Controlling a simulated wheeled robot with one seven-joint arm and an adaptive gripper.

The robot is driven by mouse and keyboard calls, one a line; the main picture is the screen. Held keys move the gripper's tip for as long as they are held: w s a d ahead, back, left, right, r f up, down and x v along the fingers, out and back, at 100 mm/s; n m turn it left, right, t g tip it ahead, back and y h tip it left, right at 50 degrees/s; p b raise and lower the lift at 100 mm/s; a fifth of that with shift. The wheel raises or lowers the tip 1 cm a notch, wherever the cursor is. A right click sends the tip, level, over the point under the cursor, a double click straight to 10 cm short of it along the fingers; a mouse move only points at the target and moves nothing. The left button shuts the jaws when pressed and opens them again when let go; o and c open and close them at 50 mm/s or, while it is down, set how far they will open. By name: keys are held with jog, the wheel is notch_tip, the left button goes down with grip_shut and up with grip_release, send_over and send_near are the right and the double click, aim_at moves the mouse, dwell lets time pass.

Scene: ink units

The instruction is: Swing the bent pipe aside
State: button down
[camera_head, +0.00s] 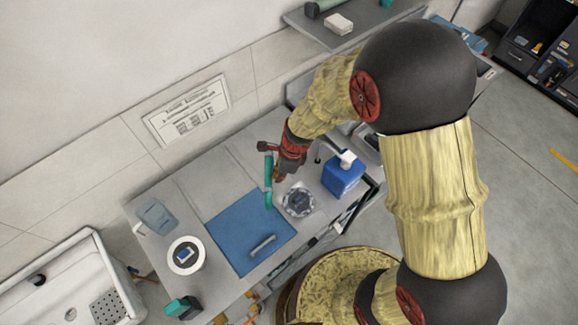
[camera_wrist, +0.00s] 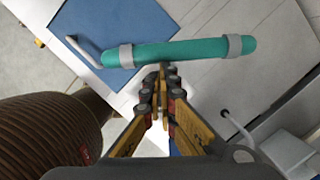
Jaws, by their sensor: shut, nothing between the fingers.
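A teal pipe (camera_wrist: 180,52) with two grey bands lies across the upper middle of the wrist view. A thin grey bent piece shows at its left end; I take this to be the bent pipe. In the head view the teal pipe (camera_head: 268,168) stands out near the wall side of the worktop, by the blue mat's upper corner. My gripper (camera_wrist: 163,70) is shut and empty, its fingertips right beside the pipe's middle. I cannot tell whether they touch it. In the head view my gripper (camera_head: 281,172) is partly hidden by my wrist.
The blue mat (camera_head: 235,225) carries a grey metal bar (camera_head: 263,246). A white round container (camera_head: 186,255) is at the left, near a sink (camera_head: 62,285).

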jog(key=a+m+t+p, duration=0.1)
jog(key=a+m+p, duration=0.4)
jog(key=a+p, duration=0.3)
jog(key=shift+w+m, duration=0.3)
jog(key=shift+w, duration=0.15)
dwell(0.3)
